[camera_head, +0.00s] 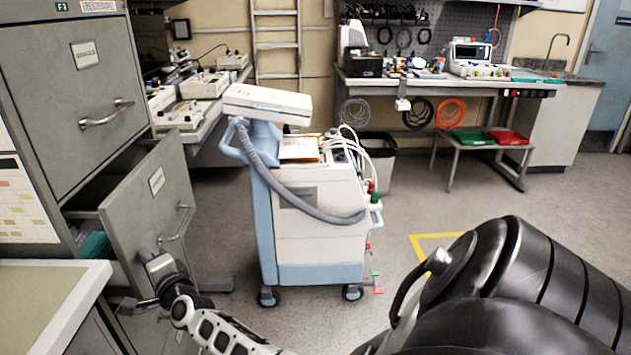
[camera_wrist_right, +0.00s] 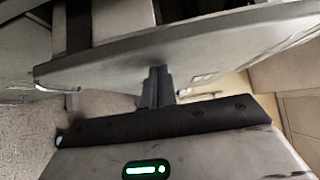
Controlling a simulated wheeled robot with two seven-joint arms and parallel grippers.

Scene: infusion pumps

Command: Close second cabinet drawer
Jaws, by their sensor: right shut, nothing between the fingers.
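The grey filing cabinet (camera_head: 75,100) stands at the left of the head view. Its second drawer (camera_head: 140,215) is pulled open, with its front panel, label and handle (camera_head: 178,222) standing out from the body. Teal contents show inside it. My right gripper (camera_head: 138,303) is low at the drawer's front, below the handle. In the right wrist view its fingers (camera_wrist_right: 158,85) are together and empty, with the tips at a grey panel (camera_wrist_right: 180,60), likely the drawer front. I cannot tell whether they touch. My left gripper is out of view.
A light counter corner (camera_head: 50,285) lies at the lower left, close to the drawer. A white and blue medical cart (camera_head: 310,235) stands to the right of the drawer. Workbenches line the back wall. The floor on the right is mostly open.

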